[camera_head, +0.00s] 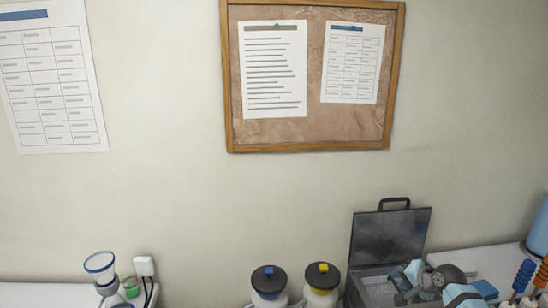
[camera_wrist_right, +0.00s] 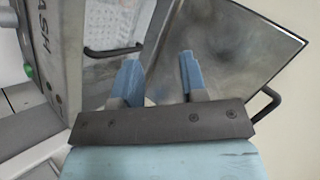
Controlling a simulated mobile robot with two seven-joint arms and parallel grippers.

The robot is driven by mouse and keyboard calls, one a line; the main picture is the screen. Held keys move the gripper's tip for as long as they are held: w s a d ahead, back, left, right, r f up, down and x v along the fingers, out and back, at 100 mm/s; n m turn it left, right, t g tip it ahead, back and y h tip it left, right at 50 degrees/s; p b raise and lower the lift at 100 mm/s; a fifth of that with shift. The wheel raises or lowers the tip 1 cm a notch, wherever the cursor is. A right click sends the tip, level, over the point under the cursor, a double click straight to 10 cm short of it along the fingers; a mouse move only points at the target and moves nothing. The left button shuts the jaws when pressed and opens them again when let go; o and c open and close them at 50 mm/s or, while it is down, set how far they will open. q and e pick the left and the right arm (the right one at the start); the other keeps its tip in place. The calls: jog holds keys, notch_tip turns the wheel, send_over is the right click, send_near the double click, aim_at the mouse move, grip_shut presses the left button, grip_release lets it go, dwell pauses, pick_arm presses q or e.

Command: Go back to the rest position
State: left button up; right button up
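My right gripper (camera_wrist_right: 160,72) shows its two blue fingers apart in the right wrist view, with nothing seen between them. In the head view my right arm comes in at the lower right, and the right gripper (camera_head: 408,289) is over or just in front of an open metal case (camera_head: 389,236) with its lid raised. I cannot tell whether it touches the case. In the wrist view the grey lid (camera_wrist_right: 245,40) stands behind the fingers. My left gripper is not in view.
Two white bottles with dark tops, one with a blue knob (camera_head: 269,280) and one with a yellow knob (camera_head: 322,276), stand left of the case. A clear funnel-like vessel (camera_head: 100,265) stands far left. A blue cylinder (camera_head: 539,230) is at the right edge. A corkboard (camera_head: 310,137) hangs above.

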jog(key=s+a+f+n, duration=0.3)
jog(key=s+a+f, duration=0.2)
jog(key=s, duration=0.4)
jog(key=s+a+f+n, duration=0.3)
jog(key=s+a+f, duration=0.15)
jog(key=s, duration=0.45)
jog(key=s+a+f+n, duration=0.3)
jog(key=s+a+f, duration=0.15)
jog(key=s, duration=0.45)
jog(key=s+a+n+t+p, duration=0.1)
jog(key=s+a+n, duration=0.2)
jog(key=s, duration=1)
jog(key=shift+a+r+t+h, duration=0.3)
jog(key=shift+a+r+t, duration=0.1)
jog(key=shift+a+r, duration=0.05)
